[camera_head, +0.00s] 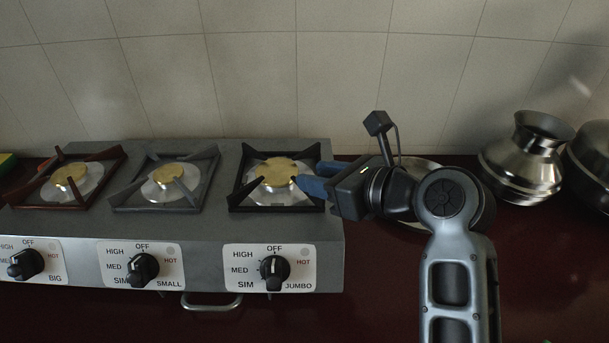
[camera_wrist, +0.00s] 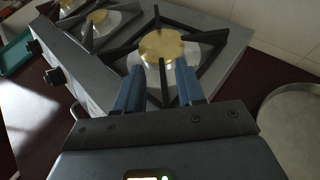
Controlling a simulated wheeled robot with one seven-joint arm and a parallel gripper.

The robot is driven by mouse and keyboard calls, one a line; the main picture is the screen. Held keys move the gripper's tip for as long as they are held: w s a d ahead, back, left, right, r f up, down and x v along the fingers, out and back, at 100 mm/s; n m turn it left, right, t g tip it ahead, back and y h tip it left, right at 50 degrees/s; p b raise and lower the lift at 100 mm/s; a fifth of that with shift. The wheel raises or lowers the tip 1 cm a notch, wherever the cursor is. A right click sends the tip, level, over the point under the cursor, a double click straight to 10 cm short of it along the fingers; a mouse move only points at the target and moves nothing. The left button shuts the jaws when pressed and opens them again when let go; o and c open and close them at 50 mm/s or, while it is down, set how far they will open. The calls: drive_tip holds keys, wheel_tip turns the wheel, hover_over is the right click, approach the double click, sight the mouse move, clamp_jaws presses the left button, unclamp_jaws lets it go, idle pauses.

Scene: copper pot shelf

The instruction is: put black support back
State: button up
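The black support (camera_head: 234,196) is a square frame with inward prongs. It sits around the brass burner (camera_head: 277,172) at the right end of the stove, marked JUMBO, and looks level. It also shows in the wrist view (camera_wrist: 207,36). My gripper (camera_head: 308,178) reaches in from the right at the support's right side. In the wrist view its two blue fingers (camera_wrist: 160,88) are apart, over the support's near side, with a dark prong seen between them. I cannot tell whether the fingers touch the support.
A grey support (camera_head: 192,202) and a brown support (camera_head: 82,201) sit on the other burners. Knobs line the stove front (camera_head: 205,267). A metal plate (camera_head: 421,165) lies behind my arm. A steel pot (camera_head: 527,160) and a darker pot (camera_head: 592,160) stand at right. A tiled wall closes the back.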

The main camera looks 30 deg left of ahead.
drive_tip(key=v, duration=0.7)
drive_tip(key=shift+s+d, duration=0.1)
drive_tip(key=shift+d, duration=0.05)
